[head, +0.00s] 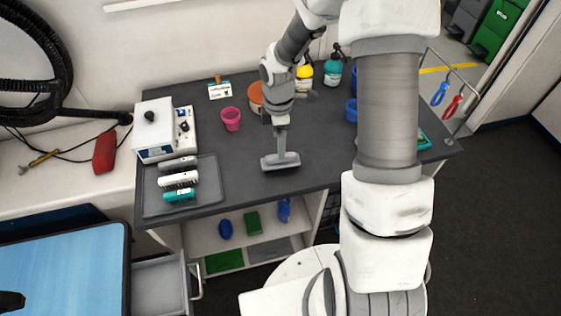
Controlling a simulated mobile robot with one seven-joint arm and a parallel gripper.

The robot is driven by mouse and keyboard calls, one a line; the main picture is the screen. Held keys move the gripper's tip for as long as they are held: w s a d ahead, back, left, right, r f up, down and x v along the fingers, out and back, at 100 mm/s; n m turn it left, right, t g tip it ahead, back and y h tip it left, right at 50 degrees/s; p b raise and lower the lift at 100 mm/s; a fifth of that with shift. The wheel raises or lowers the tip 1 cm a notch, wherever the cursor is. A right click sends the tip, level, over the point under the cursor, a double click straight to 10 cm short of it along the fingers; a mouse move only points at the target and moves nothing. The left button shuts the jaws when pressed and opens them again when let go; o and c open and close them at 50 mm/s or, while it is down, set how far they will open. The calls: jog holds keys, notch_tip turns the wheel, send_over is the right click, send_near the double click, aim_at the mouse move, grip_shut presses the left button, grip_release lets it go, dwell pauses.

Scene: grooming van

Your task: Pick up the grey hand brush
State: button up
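The grey hand brush (178,163) lies on a dark tray (208,198) at the left of the worktop. It is the farthest of a row of three brushes. A white brush with dark bristles (177,179) lies just in front of it, and a teal brush (179,195) is nearest. My gripper (281,164) is over the worktop to the right of the tray, apart from the brushes. I see it as a wide grey bar below a narrow neck. Its fingers are not clear, so its opening cannot be told.
A white device (153,132) stands right behind the tray. A pink cup (231,119), an orange-brown bowl (256,97) and bottles (304,76) stand farther back. Bare worktop (235,160) lies between tray and gripper. A blue-topped table (62,262) and an open drawer (160,287) are at lower left.

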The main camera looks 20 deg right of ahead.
aim_at(281, 162)
jog(key=shift+d+f+p, duration=0.15)
jog(key=shift+f+p, duration=0.15)
jog(key=shift+f, duration=3.55)
grip_shut()
